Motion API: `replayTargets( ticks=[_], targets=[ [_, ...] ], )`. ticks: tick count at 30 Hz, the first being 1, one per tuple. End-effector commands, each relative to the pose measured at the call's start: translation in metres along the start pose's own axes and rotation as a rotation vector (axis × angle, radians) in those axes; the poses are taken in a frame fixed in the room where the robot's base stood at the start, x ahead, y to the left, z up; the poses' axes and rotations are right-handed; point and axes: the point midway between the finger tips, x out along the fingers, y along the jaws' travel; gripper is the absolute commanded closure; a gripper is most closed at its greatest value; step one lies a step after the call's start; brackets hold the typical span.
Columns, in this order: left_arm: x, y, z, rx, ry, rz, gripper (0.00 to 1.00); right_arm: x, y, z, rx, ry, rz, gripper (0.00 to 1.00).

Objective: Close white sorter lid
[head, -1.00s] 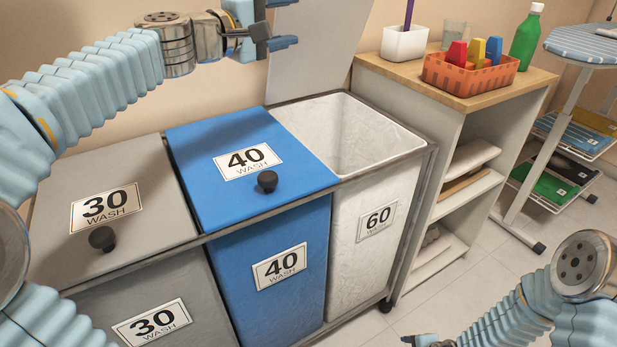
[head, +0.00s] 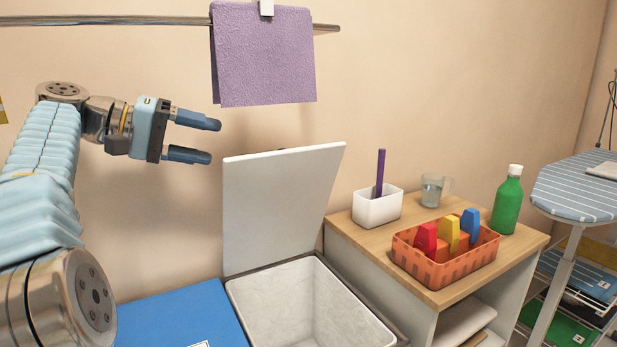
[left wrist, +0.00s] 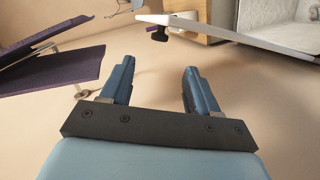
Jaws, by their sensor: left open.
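The white sorter lid (head: 282,205) stands open, nearly upright, at the back of the white bin (head: 310,305) in the head view. The bin's visible interior is empty. My left gripper (head: 215,140) is open and empty, up and to the left of the lid's top edge, apart from it. In the left wrist view the two blue fingers (left wrist: 157,82) are spread with nothing between them. The lid (left wrist: 240,38) shows there at the upper right with a black knob (left wrist: 160,34). My right gripper is out of view.
A purple cloth (head: 263,55) hangs from a rail (head: 110,20) above the lid. The closed blue lid (head: 180,320) is to the left of the bin. A wooden-topped shelf (head: 350,228) to the right carries a white cup (head: 377,208), an orange basket (head: 445,265) and a green bottle (head: 507,205).

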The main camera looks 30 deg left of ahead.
Motion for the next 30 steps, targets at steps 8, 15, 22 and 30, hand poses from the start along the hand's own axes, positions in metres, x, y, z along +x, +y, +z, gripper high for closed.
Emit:
replayTargets(
  ticks=[8,15,22,30],
  targets=[
    [0.046,-0.002,0.002,0.000,-0.008,0.000,0.40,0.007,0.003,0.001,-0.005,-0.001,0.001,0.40],
    [0.100,-0.001,0.002,0.000,-0.006,-0.001,0.40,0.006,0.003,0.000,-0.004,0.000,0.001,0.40],
    [0.130,-0.001,0.002,0.000,-0.005,-0.001,0.40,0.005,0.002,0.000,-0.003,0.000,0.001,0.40],
    [0.136,-0.001,0.002,0.000,-0.003,-0.001,0.40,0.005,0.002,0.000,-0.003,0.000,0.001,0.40]
  ],
)
